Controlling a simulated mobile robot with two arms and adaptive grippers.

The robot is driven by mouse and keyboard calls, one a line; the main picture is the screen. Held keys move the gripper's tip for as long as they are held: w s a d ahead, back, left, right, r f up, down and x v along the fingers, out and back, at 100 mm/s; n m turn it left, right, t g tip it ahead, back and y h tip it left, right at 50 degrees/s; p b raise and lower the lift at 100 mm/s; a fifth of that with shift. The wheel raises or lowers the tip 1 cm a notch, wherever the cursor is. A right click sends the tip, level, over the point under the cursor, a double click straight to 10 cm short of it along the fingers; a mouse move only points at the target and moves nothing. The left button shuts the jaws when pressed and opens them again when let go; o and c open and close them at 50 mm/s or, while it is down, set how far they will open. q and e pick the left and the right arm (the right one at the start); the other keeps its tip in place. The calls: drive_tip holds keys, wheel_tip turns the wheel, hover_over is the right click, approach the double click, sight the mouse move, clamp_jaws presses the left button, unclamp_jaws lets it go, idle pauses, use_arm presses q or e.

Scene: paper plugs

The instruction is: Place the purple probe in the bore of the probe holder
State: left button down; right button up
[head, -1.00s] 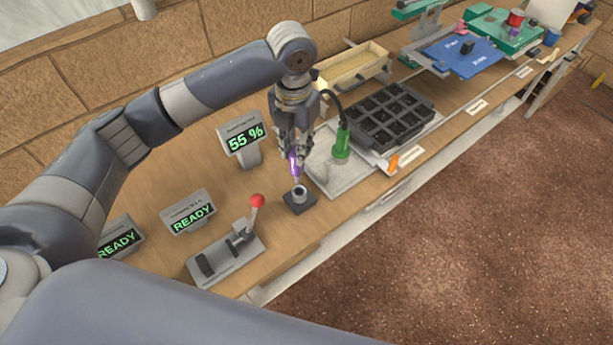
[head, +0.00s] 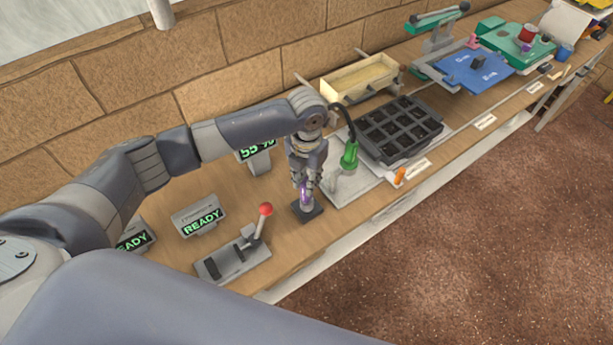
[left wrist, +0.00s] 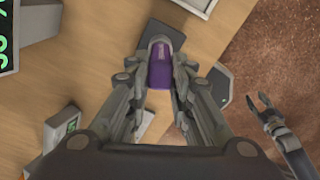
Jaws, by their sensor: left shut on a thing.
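My left gripper (head: 305,187) is shut on the purple probe (head: 305,196), which points down at the probe holder (head: 308,213). The holder has a dark square base on the wooden bench. In the left wrist view the probe (left wrist: 160,68) is between both fingers (left wrist: 160,85), with part of the dark holder base (left wrist: 160,32) beyond it. The probe's lower end and the bore are hidden, so I cannot tell whether the tip is inside. What looks like my right gripper (left wrist: 262,108) shows at the right of the wrist view; its finger opening is unclear.
A lever device (head: 232,257) with a red knob (head: 265,209) stands left of the holder. A green tool (head: 349,156) on a pale plate (head: 365,190) and a black compartment tray (head: 395,150) are to the right. The bench's front edge is close by.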

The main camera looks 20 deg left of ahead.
use_arm(q)
drive_tip(key=shift+f, duration=0.15)
drive_tip(key=c, duration=1.4)
unclamp_jaws()
drive_tip(key=shift+r, duration=0.2)
drive_tip(key=shift+w+r, duration=0.1)
drive_tip(key=shift+r, duration=0.25)
drive_tip(key=shift+r+b, duration=1.85)
drive_tip(key=shift+r, duration=3.8)
use_arm(e)
drive_tip(key=shift+s+d+f, duration=0.1)
drive_tip(key=shift+s+f, duration=0.3)
drive_tip(key=shift+f, duration=0.25)
drive_tip(key=shift+s+d+f, duration=0.1)
drive_tip(key=shift+s+f, duration=0.25)
drive_tip(key=shift+f, duration=0.3)
drive_tip(key=shift+s+d+f, duration=0.1)
drive_tip(key=shift+s+f, duration=0.3)
drive_tip(key=shift+f, duration=0.25)
